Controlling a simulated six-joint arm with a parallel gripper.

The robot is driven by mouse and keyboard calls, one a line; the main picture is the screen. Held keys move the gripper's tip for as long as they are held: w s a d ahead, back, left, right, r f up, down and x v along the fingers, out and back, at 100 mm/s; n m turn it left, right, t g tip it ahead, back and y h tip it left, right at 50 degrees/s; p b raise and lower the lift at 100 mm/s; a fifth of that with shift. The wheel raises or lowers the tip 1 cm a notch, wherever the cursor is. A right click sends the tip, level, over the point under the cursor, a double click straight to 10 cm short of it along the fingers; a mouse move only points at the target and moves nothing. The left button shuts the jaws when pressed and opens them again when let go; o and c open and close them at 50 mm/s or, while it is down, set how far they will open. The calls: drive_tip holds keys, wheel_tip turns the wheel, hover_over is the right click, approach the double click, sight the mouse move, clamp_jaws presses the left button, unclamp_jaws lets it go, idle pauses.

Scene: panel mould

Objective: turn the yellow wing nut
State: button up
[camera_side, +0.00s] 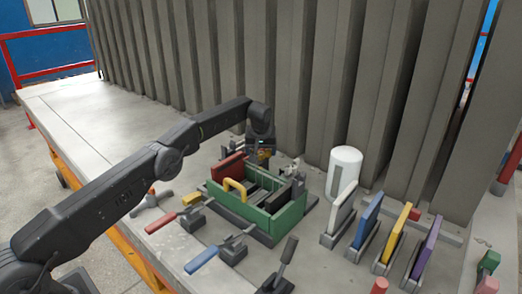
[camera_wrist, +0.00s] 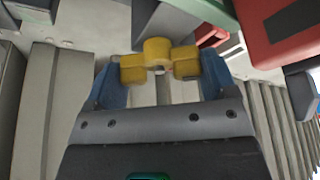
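The yellow wing nut (camera_wrist: 157,52) is in the upper middle of the wrist view, with a rounded hub and a wing to each side. My gripper (camera_wrist: 162,78) has its two blue fingers on either side of it, one beside each wing end. The fingers look very close to the wings; whether they press on them I cannot tell. In the side view my gripper (camera_side: 262,152) points down behind the green toolbox, at the foot of the ribbed wall. The wing nut cannot be made out clearly there.
A green toolbox (camera_side: 290,219) with a yellow handle stands close in front of my gripper. A white cylinder (camera_side: 344,172) and several upright coloured plates, including a blue one (camera_side: 367,221), are to the right. Clamps with red and blue handles (camera_side: 201,260) lie in front. The bench is clear at left.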

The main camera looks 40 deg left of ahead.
drive_tip(key=c, duration=0.3)
drive_tip(key=m+h, duration=0.1)
drive_tip(key=m, duration=0.2)
drive_tip(key=shift+m+t+h, duration=0.5)
drive_tip(key=shift+m+h, duration=0.4)
drive_tip(key=shift+m, duration=1.3)
drive_tip(key=shift+r, duration=0.1)
drive_tip(key=o, duration=0.8)
drive_tip(key=shift+o, duration=0.2)
